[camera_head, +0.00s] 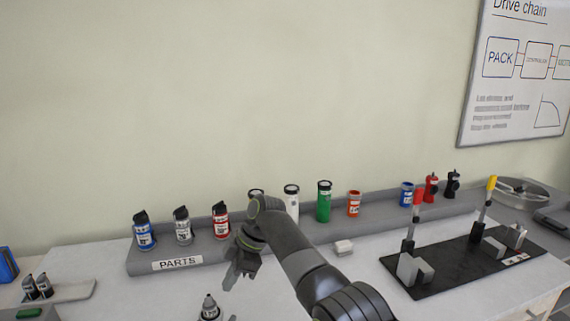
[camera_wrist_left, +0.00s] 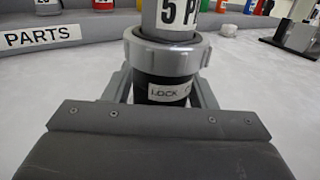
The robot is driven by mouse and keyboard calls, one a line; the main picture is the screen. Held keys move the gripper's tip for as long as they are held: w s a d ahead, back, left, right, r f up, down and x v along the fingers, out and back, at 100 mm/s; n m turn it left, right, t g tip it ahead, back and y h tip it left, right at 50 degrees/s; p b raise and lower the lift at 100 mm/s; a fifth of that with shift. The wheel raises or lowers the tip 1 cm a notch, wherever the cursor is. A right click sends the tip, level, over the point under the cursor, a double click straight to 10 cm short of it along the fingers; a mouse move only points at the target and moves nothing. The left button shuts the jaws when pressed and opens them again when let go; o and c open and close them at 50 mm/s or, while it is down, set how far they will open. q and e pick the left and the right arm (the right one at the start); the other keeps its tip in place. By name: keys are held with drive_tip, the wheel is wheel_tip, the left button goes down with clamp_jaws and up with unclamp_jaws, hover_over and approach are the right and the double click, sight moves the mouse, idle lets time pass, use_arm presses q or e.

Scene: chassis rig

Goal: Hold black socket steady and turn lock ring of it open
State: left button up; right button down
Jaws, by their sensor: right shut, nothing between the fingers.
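The black socket (camera_wrist_left: 164,82) stands upright in the left wrist view with a white LOCK label on its front. Its grey lock ring (camera_wrist_left: 170,62) sits around its top, under a grey plug body (camera_wrist_left: 178,14) with a printed label. My left gripper (camera_wrist_left: 164,90) has one finger on each side of the socket below the ring and looks shut on it; the contact is partly hidden. In the head view the upper part of this assembly (camera_head: 209,309) shows at the bottom edge. My right gripper (camera_head: 238,268) is shut and empty, above and right of it, apart from it.
A grey parts rack (camera_head: 172,253) with several coloured containers runs along the back. A small white block (camera_head: 343,247) lies in front of it. A black board (camera_head: 450,268) with upright posts and grey blocks is at the right. A light tray (camera_head: 70,291) holds dark-capped pieces at the left.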

use_arm(q)
drive_tip(key=shift+o, duration=1.4)
